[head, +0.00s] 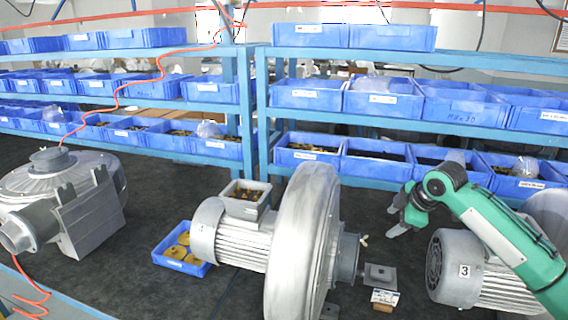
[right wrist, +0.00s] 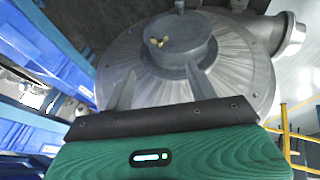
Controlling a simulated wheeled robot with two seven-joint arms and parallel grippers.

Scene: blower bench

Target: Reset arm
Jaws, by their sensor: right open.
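My right arm, green with dark grey joints, comes in from the right in the head view. Its gripper (head: 402,214) hangs in the air above the dark bench top, between the middle blower (head: 305,240) and the right motor marked 3 (head: 465,270). In the right wrist view its two grey fingers stand apart, and the gripper (right wrist: 157,90) is open with nothing between them. Behind the fingers is a round grey blower casing (right wrist: 245,75) with a raised hub that bears small yellowish parts. My left arm and gripper are not in view.
Blue shelves with several blue bins (head: 385,104) run along the back. A left blower (head: 90,210) and a small blue tray (head: 205,268) with yellow parts are on the bench. A red hose (head: 120,90) hangs at left.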

